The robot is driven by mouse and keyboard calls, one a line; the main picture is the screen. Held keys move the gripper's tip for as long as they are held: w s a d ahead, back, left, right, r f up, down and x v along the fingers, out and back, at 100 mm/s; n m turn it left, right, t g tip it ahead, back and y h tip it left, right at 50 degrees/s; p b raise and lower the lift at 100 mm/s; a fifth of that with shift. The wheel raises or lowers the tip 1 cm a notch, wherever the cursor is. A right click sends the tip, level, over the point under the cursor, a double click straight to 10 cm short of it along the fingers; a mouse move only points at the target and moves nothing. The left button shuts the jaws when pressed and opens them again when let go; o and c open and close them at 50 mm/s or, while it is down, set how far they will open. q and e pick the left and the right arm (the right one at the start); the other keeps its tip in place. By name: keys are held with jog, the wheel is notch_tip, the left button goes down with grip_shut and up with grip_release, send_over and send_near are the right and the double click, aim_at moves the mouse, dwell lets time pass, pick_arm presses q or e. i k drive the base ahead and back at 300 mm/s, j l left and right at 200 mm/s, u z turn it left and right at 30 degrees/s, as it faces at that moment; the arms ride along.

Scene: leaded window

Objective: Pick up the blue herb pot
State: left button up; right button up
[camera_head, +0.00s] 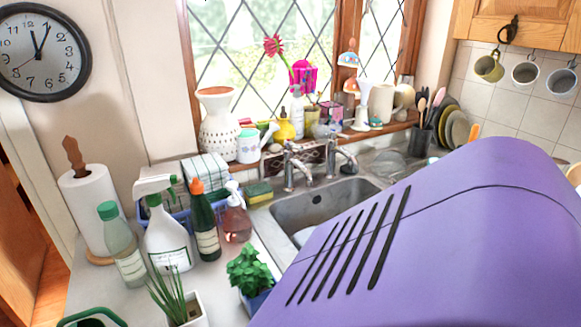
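The blue herb pot (258,301) stands on the pale counter at the bottom middle, holding a bushy green leafy plant (249,268). The foliage covers much of its upper part, and its right side is close to the edge of a large purple surface that fills the lower right of the view. Neither my left nor my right gripper shows in this view.
A white pot with spiky leaves (188,311) stands left of the blue pot. Behind are a spray bottle (168,236), a dark green bottle (205,232) and a pink soap bottle (237,222). The sink (322,204) lies right; bare counter (225,278) shows between pots.

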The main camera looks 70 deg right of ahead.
aim_at(254, 284)
jog(key=z, duration=1.8)
